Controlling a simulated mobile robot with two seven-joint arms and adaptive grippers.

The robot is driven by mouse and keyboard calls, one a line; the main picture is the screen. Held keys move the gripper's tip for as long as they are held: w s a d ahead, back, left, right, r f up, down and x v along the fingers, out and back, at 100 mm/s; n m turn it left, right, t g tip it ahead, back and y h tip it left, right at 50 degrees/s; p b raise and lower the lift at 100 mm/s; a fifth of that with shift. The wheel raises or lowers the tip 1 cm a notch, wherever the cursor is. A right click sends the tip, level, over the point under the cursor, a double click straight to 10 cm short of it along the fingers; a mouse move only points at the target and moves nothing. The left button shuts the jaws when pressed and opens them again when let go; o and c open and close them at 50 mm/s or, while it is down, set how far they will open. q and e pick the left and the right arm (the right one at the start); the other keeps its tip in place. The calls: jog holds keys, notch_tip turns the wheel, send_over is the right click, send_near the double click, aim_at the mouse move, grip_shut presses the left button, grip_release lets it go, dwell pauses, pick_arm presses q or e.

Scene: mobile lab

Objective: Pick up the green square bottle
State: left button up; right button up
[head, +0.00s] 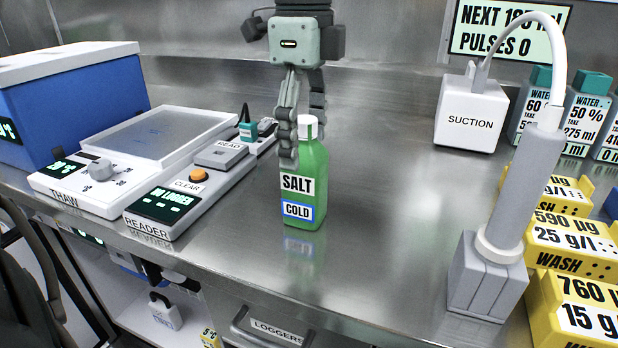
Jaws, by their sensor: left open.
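The green square bottle (312,180) stands upright on the steel bench. It has a white cap (307,127) and labels reading SALT and COLD. My left gripper (300,132) reaches down over the bottle from above. Its jaws are open. One finger is in front of the cap and shoulder on the left side, the other shows behind and to the right of the cap. I cannot tell whether either finger touches the bottle. The near finger hides part of the cap and shoulder. My right gripper is not in view.
The READER device (165,210) and THAW plate (75,190) lie left of the bottle, with a blue box (70,105) behind. The SUCTION box (470,118), a grey wand in a stand (485,280) and yellow containers (575,240) stand right. The bench right of the bottle is clear.

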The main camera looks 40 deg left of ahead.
aim_at(305, 166)
pick_arm(q)
notch_tip(305, 166, down, 5)
jog(key=shift+d+r, duration=0.1)
jog(key=shift+r, duration=0.05)
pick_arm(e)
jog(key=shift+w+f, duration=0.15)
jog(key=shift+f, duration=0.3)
pick_arm(q)
jog(key=shift+c, duration=1.2)
jog(key=c, duration=1.3)
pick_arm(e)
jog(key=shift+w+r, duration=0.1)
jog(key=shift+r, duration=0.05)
pick_arm(q)
jog(key=shift+r, duration=0.15)
